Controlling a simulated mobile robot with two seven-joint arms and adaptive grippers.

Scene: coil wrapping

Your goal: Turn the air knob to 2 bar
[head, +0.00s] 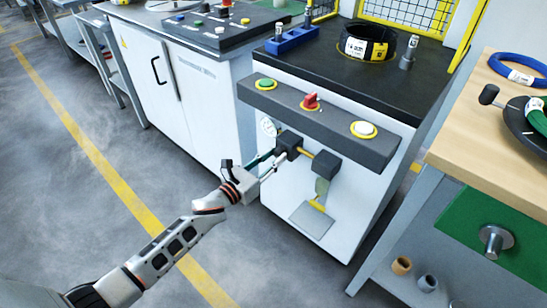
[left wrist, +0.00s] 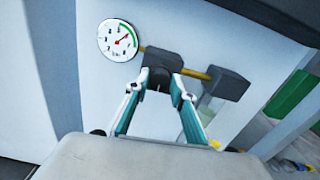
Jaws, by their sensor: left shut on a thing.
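The round white pressure gauge (head: 268,126) is on the front of the white cabinet. In the left wrist view the gauge (left wrist: 118,40) has a green band at its upper right and a red needle pointing up and right, towards that band. Its numbers are too small to read surely. The black air knob (left wrist: 160,72) sticks out of a dark block below and right of the gauge. My left gripper (head: 281,158) reaches it from the left. In the left wrist view its two fingers (left wrist: 160,90) are shut on the knob's sides. My right gripper is not in view.
A yellow pipe (head: 305,152) joins the block to a second dark block (head: 326,163). Above them is a panel (head: 320,118) with a green button, a red switch and a white button. A wooden table (head: 475,130) stands at the right. The floor at left is clear.

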